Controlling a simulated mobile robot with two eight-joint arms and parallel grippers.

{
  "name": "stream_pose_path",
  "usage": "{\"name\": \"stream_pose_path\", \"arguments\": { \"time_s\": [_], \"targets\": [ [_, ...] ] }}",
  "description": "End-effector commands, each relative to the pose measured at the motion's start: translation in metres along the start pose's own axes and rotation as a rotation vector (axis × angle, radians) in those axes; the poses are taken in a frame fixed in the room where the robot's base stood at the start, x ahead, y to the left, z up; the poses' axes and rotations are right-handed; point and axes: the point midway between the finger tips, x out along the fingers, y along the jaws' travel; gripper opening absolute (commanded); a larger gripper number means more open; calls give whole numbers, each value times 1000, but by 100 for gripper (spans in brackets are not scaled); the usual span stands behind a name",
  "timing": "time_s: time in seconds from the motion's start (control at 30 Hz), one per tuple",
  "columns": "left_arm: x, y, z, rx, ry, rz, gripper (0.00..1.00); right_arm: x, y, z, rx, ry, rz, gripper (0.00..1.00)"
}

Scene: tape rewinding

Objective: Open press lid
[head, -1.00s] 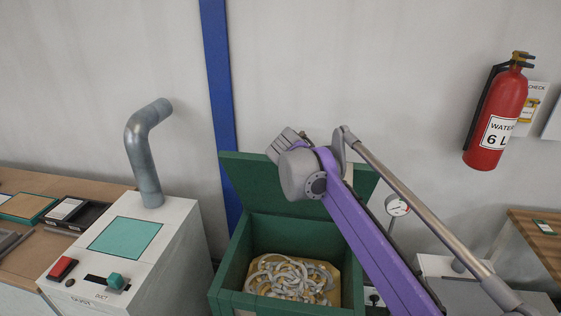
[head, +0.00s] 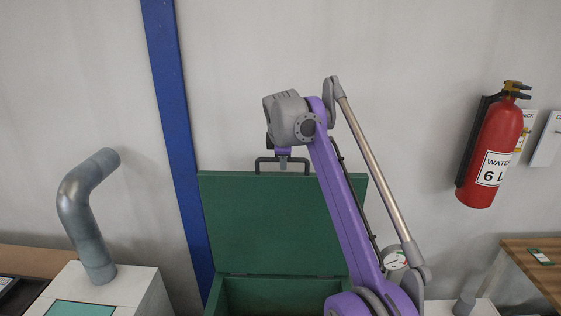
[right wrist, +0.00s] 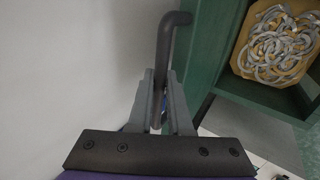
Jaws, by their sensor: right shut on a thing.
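The green press lid (head: 265,225) stands raised, close to upright, at the back of its green box (head: 270,295) in the head view. A dark handle (head: 260,164) sits on the lid's top edge. My right gripper (head: 283,163) comes down onto this handle from above, its fingers small and partly hidden by the wrist. In the right wrist view, my right gripper (right wrist: 160,100) is shut on the dark handle (right wrist: 164,55), with a finger on each side. My left gripper is out of view.
Grey chain-like coils (right wrist: 278,45) lie on a yellowish tray inside the box. A white machine (head: 135,295) with a bent grey pipe (head: 82,215) stands left. A blue post (head: 172,110) and grey wall are behind. A red extinguisher (head: 490,150) hangs right.

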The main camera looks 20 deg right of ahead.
Motion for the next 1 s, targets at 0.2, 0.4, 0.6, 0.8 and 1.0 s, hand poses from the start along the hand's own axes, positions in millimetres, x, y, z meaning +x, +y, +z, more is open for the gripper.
{"name": "stream_pose_path", "arguments": {
  "time_s": [0.2,0.4,0.6,0.8,1.0],
  "targets": [
    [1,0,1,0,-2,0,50,4,-2,1,1,-1,-20,0],
    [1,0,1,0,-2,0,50,4,-2,1,0,-2,-21,0],
    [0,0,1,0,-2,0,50,4,-2,1,0,-2,-21,32],
    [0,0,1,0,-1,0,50,3,-1,1,0,-2,-18,47],
    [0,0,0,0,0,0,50,2,0,2,0,-2,-16,47]
  ]
}}
